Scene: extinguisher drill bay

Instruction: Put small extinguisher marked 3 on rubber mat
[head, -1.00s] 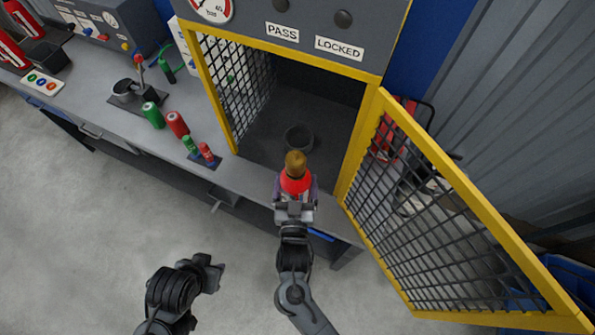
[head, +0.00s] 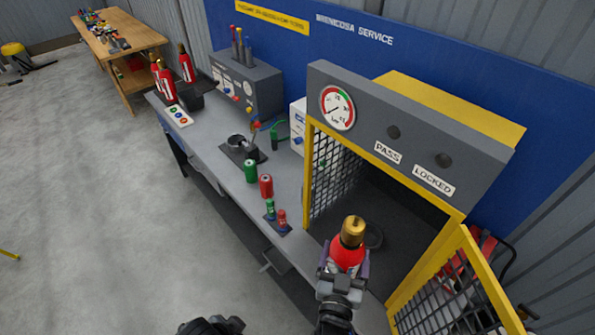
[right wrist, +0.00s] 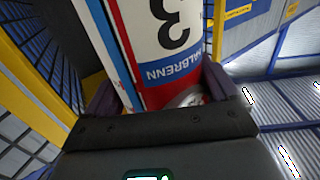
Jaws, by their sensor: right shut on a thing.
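The small extinguisher (head: 348,256) is red with a brass top. In the right wrist view, its white label (right wrist: 165,30) shows an upside-down black 3. My right gripper (head: 343,268) is shut around its body and holds it in front of the open yellow-framed cage. The fingers (right wrist: 163,92) show on both sides of it in the right wrist view. My left gripper (head: 225,324) is only partly in view at the bottom edge of the head view, so its jaws cannot be read. I cannot tell for sure which dark pad, if any, is the rubber mat.
The cage door (head: 455,290) stands open at right. A dark round cup (head: 373,236) is inside the cage. The grey bench (head: 215,140) holds green (head: 250,171) and red cans (head: 266,186), a dark pad with small bottles (head: 277,229) and several red extinguishers (head: 164,82).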

